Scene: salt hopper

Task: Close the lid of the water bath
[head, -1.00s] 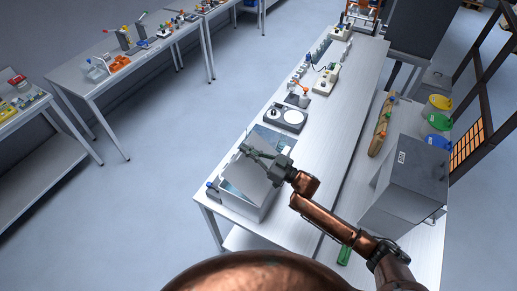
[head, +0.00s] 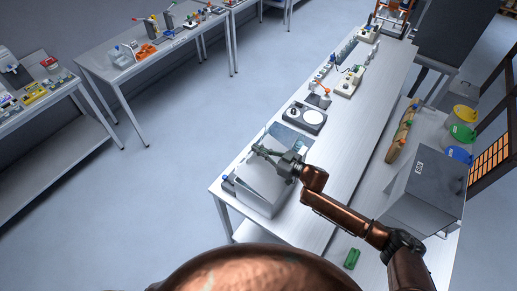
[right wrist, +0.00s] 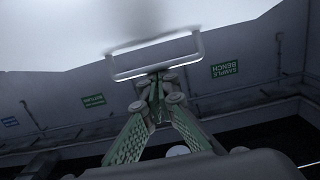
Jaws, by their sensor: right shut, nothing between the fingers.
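The water bath (head: 262,207) is a pale box at the near end of the long white bench. Its lid (head: 262,181) is a pale panel that looks tilted over the box, not clearly flat on it; its exact angle is hard to tell. In the right wrist view the lid (right wrist: 60,30) fills the top, with a white bar handle (right wrist: 155,66) on it. My right gripper (head: 258,149) is shut and empty at the lid's upper edge. In the right wrist view its fingertips (right wrist: 156,82) are close by the handle; contact cannot be told. My left gripper is out of view.
A dark plate device (head: 305,117) stands beyond the bath, with more small equipment farther along the bench. A large grey box (head: 425,190) and a green object (head: 352,259) are to the right. Bare bench top lies right of the bath.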

